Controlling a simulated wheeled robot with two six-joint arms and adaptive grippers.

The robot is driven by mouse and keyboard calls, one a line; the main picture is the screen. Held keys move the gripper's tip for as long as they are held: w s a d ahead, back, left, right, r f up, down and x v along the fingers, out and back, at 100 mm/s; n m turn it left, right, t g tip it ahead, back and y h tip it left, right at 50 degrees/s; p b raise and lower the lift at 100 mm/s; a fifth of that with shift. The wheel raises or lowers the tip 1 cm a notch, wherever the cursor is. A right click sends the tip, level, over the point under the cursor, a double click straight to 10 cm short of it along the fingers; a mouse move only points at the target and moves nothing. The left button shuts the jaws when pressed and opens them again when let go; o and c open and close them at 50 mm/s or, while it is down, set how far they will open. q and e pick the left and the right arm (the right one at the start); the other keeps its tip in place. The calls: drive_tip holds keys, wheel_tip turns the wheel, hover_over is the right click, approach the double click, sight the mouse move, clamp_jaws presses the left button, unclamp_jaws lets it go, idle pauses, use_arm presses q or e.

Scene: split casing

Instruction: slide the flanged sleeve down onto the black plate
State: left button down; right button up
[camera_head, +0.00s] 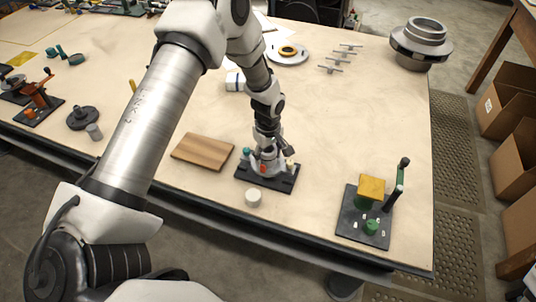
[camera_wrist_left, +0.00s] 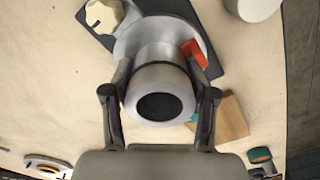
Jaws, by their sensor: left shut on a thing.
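The flanged sleeve (camera_wrist_left: 160,79) is a grey hollow cylinder with a dark bore and a wide pale flange at its lower end. My left gripper (camera_wrist_left: 160,74) is shut on it, one finger on each side; in the head view the gripper (camera_head: 268,148) points down over the black plate. The sleeve (camera_head: 268,168) appears low over the black plate (camera_head: 284,184); I cannot tell whether its flange touches the plate. A red block (camera_wrist_left: 193,52) stands beside the sleeve. A cream part (camera_wrist_left: 103,14) is at the plate's other side. The right gripper is not in view.
A wooden board (camera_head: 203,151) lies left of the plate. A white cylinder (camera_head: 253,198) stands in front of it. A dark fixture with a yellow block (camera_head: 371,188) and upright lever is at the right. The table between them is clear.

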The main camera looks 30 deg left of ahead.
use_arm(q)
drive_tip(key=shift+f, duration=0.55)
drive_tip(key=shift+c, duration=1.7)
unclamp_jaws()
drive_tip(key=shift+o, duration=0.5)
drive_tip(key=shift+s, duration=0.1)
wheel_tip(320, 180, up, 5)
drive_tip(key=p, duration=0.4)
